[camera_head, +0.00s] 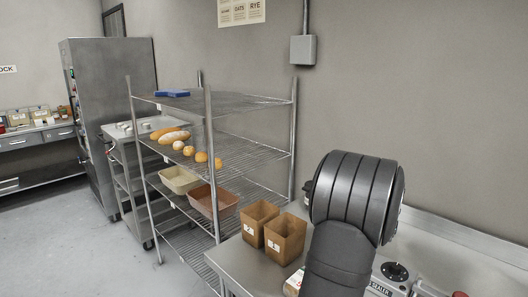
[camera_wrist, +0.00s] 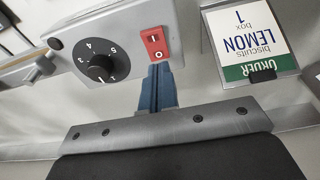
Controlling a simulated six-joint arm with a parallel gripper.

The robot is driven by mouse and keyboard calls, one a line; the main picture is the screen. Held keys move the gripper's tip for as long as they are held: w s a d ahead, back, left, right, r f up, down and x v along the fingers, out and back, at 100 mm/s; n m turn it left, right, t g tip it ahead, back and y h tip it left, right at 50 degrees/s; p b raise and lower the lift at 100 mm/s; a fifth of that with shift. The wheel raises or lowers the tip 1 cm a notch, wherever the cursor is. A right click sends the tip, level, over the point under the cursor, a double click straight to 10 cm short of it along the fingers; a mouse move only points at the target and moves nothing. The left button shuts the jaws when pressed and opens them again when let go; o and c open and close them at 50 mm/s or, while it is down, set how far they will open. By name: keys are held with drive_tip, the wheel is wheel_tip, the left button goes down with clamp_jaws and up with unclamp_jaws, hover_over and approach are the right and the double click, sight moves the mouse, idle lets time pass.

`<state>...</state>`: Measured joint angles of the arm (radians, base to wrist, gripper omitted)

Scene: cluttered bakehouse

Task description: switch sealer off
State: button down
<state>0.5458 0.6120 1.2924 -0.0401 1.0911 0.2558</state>
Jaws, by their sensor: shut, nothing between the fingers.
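The sealer (camera_head: 386,289) is a grey box on the steel table at the lower right of the head view, partly hidden by my arm. In the wrist view the sealer (camera_wrist: 133,22) fills the upper left, with a black numbered dial (camera_wrist: 101,66) and a red rocker switch (camera_wrist: 155,43) marked I and O. Which side of the rocker is pressed I cannot tell. My gripper (camera_wrist: 158,70) is shut and empty, its blue fingertips at the O end of the rocker. Whether they touch it is unclear. The head view does not show the fingers.
A card reading LEMON biscuits (camera_wrist: 243,38) stands right of the sealer. On the table (camera_head: 240,263), two brown paper bags (camera_head: 285,239) stand left of my arm. A wire rack (camera_head: 212,160) with bread and bins stands further left. The wall is close behind the table.

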drive_tip(key=shift+r, duration=2.5)
drive_tip(key=shift+f, duration=0.1)
wheel_tip(320, 180, down, 7)
drive_tip(key=shift+r, duration=0.1)
wheel_tip(320, 180, up, 15)
drive_tip(key=s+a+n, duration=0.1)
drive_tip(key=n, duration=1.2)
drive_tip(key=shift+s+a, duration=0.4)
